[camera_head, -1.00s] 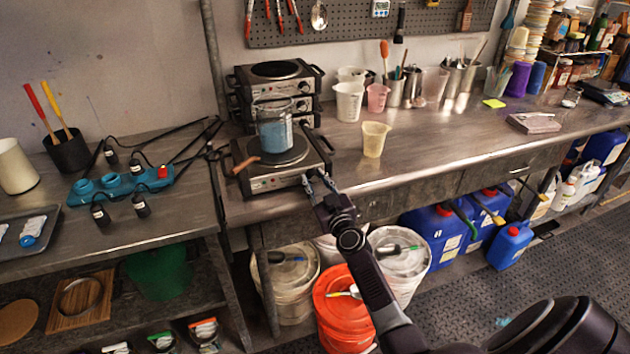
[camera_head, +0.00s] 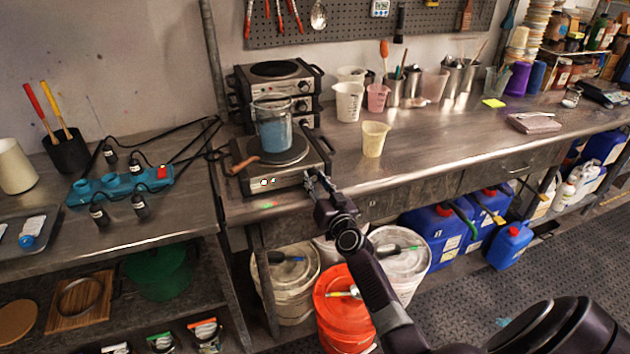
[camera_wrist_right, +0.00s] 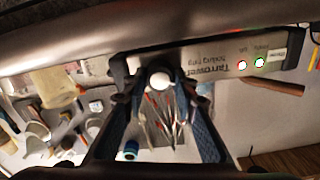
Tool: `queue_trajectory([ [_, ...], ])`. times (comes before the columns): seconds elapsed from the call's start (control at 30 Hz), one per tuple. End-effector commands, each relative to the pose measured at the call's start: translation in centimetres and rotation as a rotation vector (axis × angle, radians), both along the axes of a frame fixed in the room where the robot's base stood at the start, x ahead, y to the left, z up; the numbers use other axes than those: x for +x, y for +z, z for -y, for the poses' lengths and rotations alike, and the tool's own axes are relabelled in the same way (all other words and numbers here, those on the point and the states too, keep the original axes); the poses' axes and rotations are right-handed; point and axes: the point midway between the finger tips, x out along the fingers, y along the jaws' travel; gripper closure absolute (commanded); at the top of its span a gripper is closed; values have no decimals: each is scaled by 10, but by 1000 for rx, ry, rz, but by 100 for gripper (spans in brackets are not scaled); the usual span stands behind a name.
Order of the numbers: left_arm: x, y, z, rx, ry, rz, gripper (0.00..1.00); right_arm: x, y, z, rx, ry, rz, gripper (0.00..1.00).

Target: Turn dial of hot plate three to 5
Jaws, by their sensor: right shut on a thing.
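A hot plate (camera_head: 270,180) stands at the bench's front edge, with a glass beaker (camera_head: 274,135) of blue liquid on it. My right gripper (camera_head: 318,180) is at the right end of its front panel. In the right wrist view the gripper (camera_wrist_right: 158,88) is shut on the round, pale dial (camera_wrist_right: 158,78), with a fingertip on each side. The front panel (camera_wrist_right: 215,67) shows upside down there, with a red and a green light lit. I cannot read the dial's setting. No number marks this plate as three. My left gripper is not in view.
More hot plates (camera_head: 275,92) are stacked behind. A wooden-handled tool (camera_head: 246,163) lies at the plate's left side. A yellowish cup (camera_head: 374,139) stands to the right on clear bench. Buckets, one with an orange lid (camera_head: 343,300), stand below the bench near my arm.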

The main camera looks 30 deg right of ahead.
Motion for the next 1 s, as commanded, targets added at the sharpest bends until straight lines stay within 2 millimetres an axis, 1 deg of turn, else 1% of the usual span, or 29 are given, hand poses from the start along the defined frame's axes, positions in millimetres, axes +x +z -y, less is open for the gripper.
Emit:
queue_trajectory([
  [1.0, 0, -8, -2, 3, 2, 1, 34, -1, -3, 2, 941, 0, 225, 98],
])
